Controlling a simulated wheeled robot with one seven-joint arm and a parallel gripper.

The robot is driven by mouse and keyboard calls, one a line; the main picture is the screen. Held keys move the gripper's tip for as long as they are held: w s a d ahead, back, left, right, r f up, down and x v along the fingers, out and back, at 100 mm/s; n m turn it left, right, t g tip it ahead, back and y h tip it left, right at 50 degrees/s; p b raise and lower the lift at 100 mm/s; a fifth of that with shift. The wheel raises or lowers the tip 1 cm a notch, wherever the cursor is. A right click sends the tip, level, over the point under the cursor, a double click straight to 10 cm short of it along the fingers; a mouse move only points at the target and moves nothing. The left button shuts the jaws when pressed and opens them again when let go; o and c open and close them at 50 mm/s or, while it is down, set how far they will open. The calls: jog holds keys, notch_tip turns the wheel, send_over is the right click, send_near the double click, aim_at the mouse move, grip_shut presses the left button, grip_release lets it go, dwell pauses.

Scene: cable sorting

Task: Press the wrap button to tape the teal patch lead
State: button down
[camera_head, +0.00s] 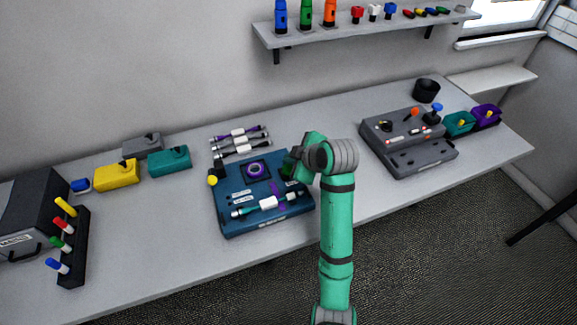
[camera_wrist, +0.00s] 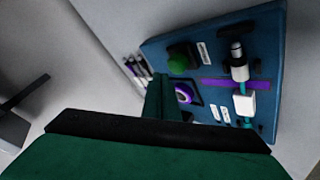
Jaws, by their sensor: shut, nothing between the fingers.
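The blue wrap station (camera_head: 234,219) lies on the table, and its panel also fills the right of the wrist view (camera_wrist: 215,38). The teal patch lead (camera_head: 243,211) lies across its front, with a white block and dark end plugs; in the wrist view its teal cable (camera_wrist: 242,88) crosses a purple tape strip (camera_wrist: 222,84). A round green button (camera_wrist: 178,64) stands on a black base; in the head view my gripper partly covers it. My gripper (camera_wrist: 160,80) is shut and empty, its fingertips close beside the button. I cannot tell whether they touch it.
A purple tape roll (camera_head: 255,170) sits at the station's back. Several cables (camera_head: 240,147) lie behind it. A grey control box (camera_head: 408,142) stands right; yellow (camera_head: 117,175) and teal (camera_head: 169,160) blocks stand left.

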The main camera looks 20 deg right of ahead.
jog(key=shift+a, duration=0.4)
jog(key=shift+s+d, duration=0.25)
jog(key=shift+d, duration=0.3)
jog(key=shift+a, duration=0.1)
jog(key=shift+a, duration=0.1)
jog(key=shift+w+a+f, duration=0.2)
jog(key=shift+a+f, duration=0.1)
jog(key=shift+f, duration=0.15)
jog(key=shift+w+f, duration=0.1)
jog(key=shift+f, duration=0.05)
jog(key=shift+a+f, duration=0.1)
jog(key=shift+a, duration=0.05)
